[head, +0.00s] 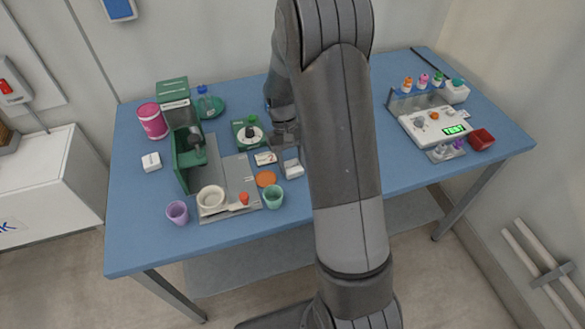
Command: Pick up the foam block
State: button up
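Two small white blocks could be the foam block, and I cannot tell which is. One white block (292,170) is right below my gripper, near the middle of the table. The other white block (151,162), with a faint mark on it, lies alone at the left of the table. My gripper (289,156) points down in the middle of the table, just above or around the first block. My arm hides part of it, and I cannot tell whether its fingers are apart or touch the block.
On the blue table (140,240) stand a green machine on a grey base (235,180), an orange disc (265,179), a green cup (273,197), a purple cup (177,212) and a pink tin (152,121). A white tester (432,125) and red dish (481,139) are at right.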

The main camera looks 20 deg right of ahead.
aim_at(292, 164)
jog(key=c, duration=0.4)
jog(key=shift+r, duration=0.1)
jog(key=shift+r, duration=0.25)
notch_tip(292, 164, up, 4)
jog(key=shift+f, duration=0.1)
jog(key=s+d+r, duration=0.6)
jog(key=d, duration=0.3)
jog(key=shift+s+d+r, duration=0.3)
jog(key=shift+s, duration=0.1)
